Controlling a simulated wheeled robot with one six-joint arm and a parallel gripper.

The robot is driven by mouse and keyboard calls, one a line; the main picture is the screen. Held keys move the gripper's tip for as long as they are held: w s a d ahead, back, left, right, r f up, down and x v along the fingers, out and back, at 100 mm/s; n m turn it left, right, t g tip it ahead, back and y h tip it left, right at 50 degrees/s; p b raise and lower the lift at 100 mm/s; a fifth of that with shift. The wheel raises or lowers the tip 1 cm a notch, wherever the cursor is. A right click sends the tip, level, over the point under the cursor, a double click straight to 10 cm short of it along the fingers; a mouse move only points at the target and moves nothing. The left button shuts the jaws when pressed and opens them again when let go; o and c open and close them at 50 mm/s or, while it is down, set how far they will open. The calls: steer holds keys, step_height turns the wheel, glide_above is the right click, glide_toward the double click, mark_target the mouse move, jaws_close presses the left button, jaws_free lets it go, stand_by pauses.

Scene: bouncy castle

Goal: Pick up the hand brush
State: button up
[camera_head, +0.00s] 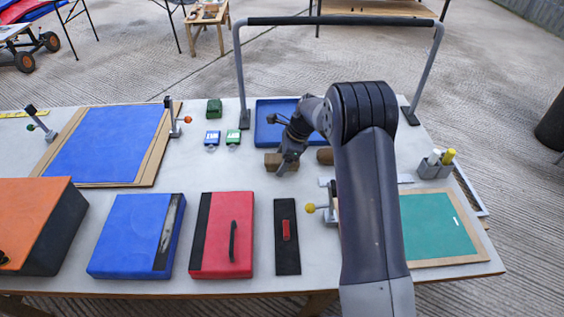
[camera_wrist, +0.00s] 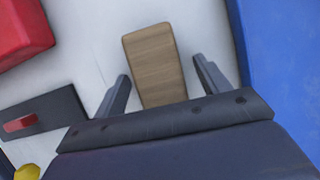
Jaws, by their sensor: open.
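A brown wooden piece, which looks like the hand brush (camera_head: 273,162), lies on the pale table in front of the blue tray. Its bristles are not visible, so I cannot be sure what it is. In the wrist view the wooden piece (camera_wrist: 152,50) is a long tapered block. My gripper (camera_head: 287,164) is over it, pointing down. In the wrist view my gripper (camera_wrist: 160,72) is open, with one finger on each side of the wood and a gap visible on both sides. The near end of the wood is hidden by the gripper body.
A blue tray (camera_head: 266,135) under a grey frame (camera_head: 240,75) stands behind. Another wooden piece (camera_head: 325,155) shows beside my arm. A red case (camera_head: 222,235), a black plate with a red handle (camera_head: 287,250) and a blue case (camera_head: 130,235) lie in front.

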steer(key=shift+c, duration=0.3)
steer(key=c, duration=1.1)
steer(key=shift+r, duration=0.1)
steer(key=shift+c, duration=0.2)
step_height(320, 180, up, 10)
steer(key=shift+r, duration=0.2)
steer(key=o, duration=0.5)
steer(key=shift+c, duration=1.3)
